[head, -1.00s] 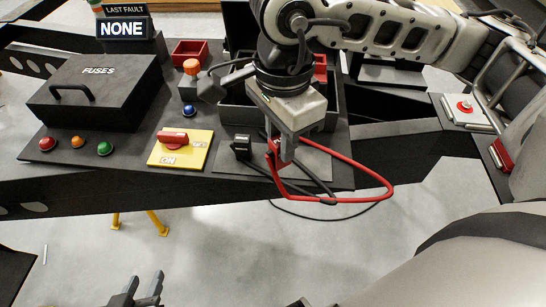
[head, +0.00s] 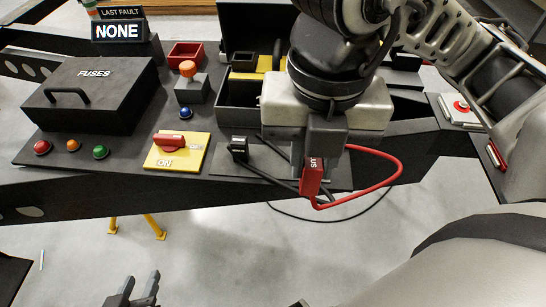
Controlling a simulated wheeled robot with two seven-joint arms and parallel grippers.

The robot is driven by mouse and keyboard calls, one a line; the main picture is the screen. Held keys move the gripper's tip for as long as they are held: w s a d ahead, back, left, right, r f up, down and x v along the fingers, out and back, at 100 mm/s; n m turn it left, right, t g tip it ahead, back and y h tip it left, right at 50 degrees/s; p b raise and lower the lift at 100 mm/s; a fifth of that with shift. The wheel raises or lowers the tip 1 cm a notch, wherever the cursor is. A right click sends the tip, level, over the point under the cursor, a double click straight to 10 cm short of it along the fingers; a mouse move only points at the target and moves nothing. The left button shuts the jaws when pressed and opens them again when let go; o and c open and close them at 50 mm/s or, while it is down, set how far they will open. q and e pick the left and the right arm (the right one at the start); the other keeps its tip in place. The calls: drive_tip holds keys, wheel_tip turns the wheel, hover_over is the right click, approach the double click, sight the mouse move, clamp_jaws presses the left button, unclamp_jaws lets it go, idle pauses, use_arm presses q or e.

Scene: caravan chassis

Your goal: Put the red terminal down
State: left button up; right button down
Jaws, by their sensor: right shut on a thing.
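The red terminal (head: 311,176), with white lettering on its side, is between the fingers of my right gripper (head: 316,165). The gripper is shut on it and points down over the front right part of the dark panel. A red cable (head: 385,178) runs from the terminal in a loop to the right. I cannot tell whether the terminal touches the panel. My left gripper (head: 134,295) is at the bottom edge, far from the panel, its two fingers apart and nothing seen between them.
A black terminal (head: 239,148) with a black cable stands left of the red one. A yellow plate with a red rotary switch (head: 170,140) is further left.

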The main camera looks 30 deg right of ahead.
drive_tip(key=w+d+f, duration=0.2)
drive_tip(key=w+f, duration=0.2)
drive_tip(key=w+d+f, duration=0.2)
drive_tip(key=w+f, duration=0.2)
drive_tip(key=w+d+f+b, duration=0.1)
drive_tip(key=w+d+f, duration=0.2)
drive_tip(key=w+f, duration=0.1)
drive_tip(key=shift+f, duration=0.5)
